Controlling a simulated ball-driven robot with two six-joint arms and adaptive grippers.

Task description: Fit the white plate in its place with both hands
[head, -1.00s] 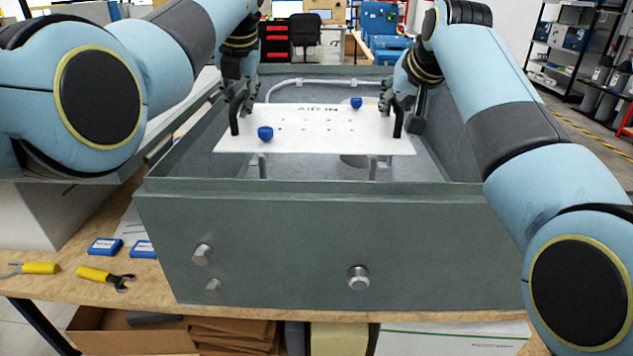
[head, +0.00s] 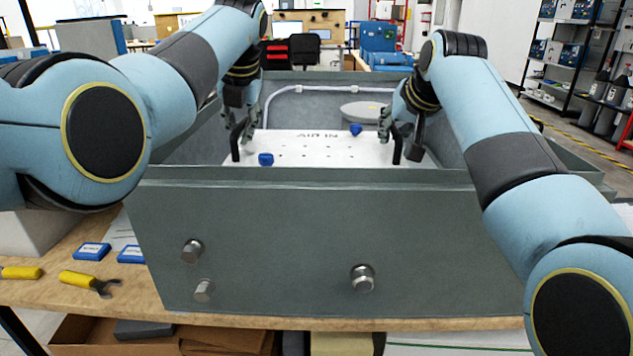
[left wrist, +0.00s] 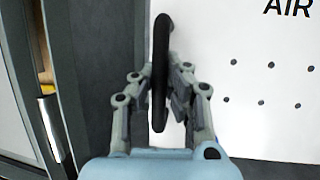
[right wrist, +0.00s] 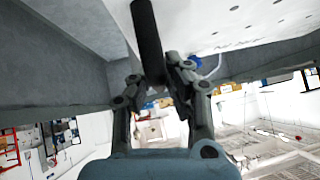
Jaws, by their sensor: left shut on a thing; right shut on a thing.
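The white plate (head: 315,148), marked "AIR IN", lies roughly level inside the grey metal box (head: 330,235). Its front edge is hidden behind the box's front wall, and I cannot tell whether it rests on anything. It has small holes, two blue knobs (head: 266,159) and a black handle at each end. My left gripper (head: 243,122) is shut on the left black handle (left wrist: 160,60). My right gripper (head: 387,124) is shut on the right black handle (right wrist: 148,40). The plate also shows in the left wrist view (left wrist: 265,100) and the right wrist view (right wrist: 235,20).
The box walls stand close around the plate and both grippers. A pale pipe (head: 300,88) and a round grey part (head: 362,110) are inside at the back. Blue boxes (head: 92,252) and a yellow-handled tool (head: 82,280) lie on the wooden bench, left of the box.

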